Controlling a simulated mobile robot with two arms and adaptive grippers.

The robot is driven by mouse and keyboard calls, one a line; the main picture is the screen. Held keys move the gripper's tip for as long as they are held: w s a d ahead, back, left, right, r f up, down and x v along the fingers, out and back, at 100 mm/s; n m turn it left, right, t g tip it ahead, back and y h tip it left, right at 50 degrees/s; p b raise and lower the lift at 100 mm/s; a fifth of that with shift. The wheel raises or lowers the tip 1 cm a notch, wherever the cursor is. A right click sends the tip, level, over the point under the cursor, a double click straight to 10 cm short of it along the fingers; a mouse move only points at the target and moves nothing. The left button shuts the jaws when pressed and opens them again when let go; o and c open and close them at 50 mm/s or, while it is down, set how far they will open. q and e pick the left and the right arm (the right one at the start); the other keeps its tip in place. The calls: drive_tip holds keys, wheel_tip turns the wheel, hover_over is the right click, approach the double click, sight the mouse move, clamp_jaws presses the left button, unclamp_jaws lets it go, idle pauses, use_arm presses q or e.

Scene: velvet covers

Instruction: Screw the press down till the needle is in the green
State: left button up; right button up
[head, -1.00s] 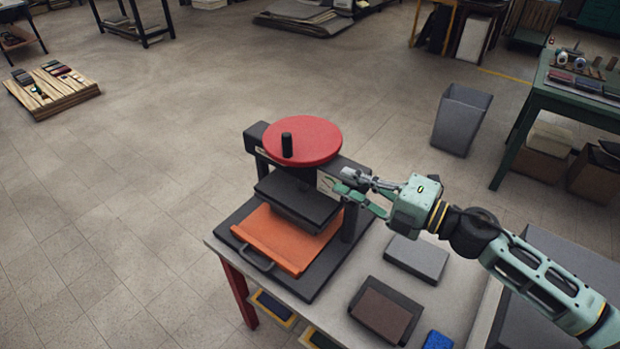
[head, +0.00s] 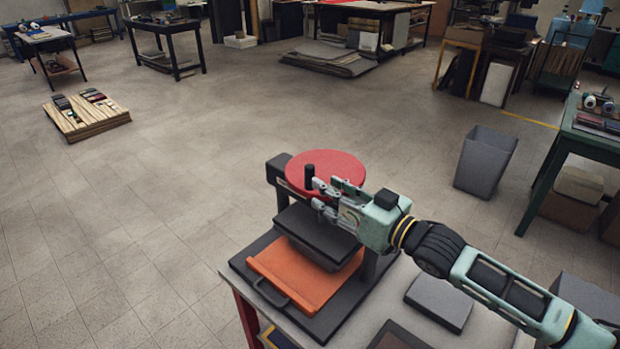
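The black press stands on the near table, with a red handwheel (head: 335,168) on top. A black upright knob (head: 310,178) sits on the wheel's left part. The black pressing plate (head: 312,236) hangs over an orange board (head: 283,274) on the dark base. A pale gauge (head: 348,216) on the crossbeam is mostly hidden by my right gripper, and its needle cannot be read. My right gripper (head: 320,194) is open at the wheel's front edge, fingers pointing left, just right of the knob. Whether it touches the knob is unclear. My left gripper is out of view.
A grey block (head: 440,302) lies on the table right of the press, with a dark tray (head: 398,340) at the bottom edge. A grey bin (head: 485,162) stands on the floor behind, near a green bench (head: 590,145). The floor left of the press is clear.

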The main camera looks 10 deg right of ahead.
sight(310, 178)
drive_tip(key=p+x, duration=0.1)
drive_tip(key=x, duration=0.5)
drive_tip(key=shift+w+a, duration=0.25)
drive_tip(key=shift+w, duration=0.05)
drive_tip(key=shift+c, duration=0.3)
